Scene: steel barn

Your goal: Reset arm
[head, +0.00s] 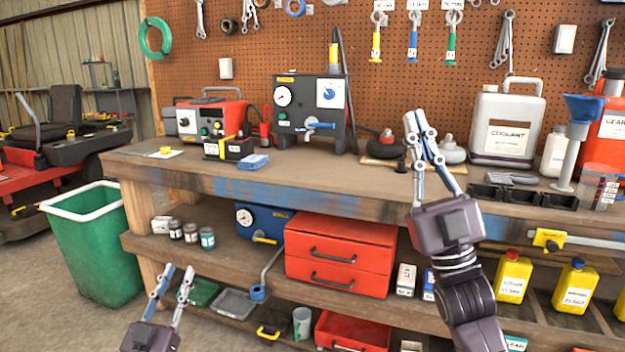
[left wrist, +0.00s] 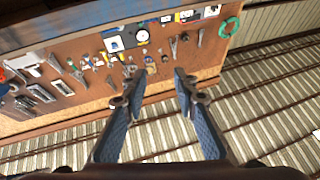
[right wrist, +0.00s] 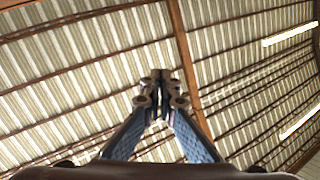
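My left gripper (head: 172,280) is at the lower left of the head view, in front of the bench's lower shelf, pointing up. Its fingers are apart and empty; the left wrist view also shows them spread (left wrist: 158,85), with the pegboard wall beyond. My right gripper (head: 414,118) stands upright in front of the bench, right of centre, its tips overlapping the pegboard in the picture. In the right wrist view its fingertips (right wrist: 161,78) meet with nothing visible between them, against the ribbed metal roof.
The workbench (head: 330,178) spans the view, with a coolant jug (head: 508,120) and a blue funnel (head: 585,108) at right. A grey tester (head: 310,112) stands behind. Red drawers (head: 340,252) sit on the shelf. A green bin (head: 95,245) and red mower (head: 60,165) are at left.

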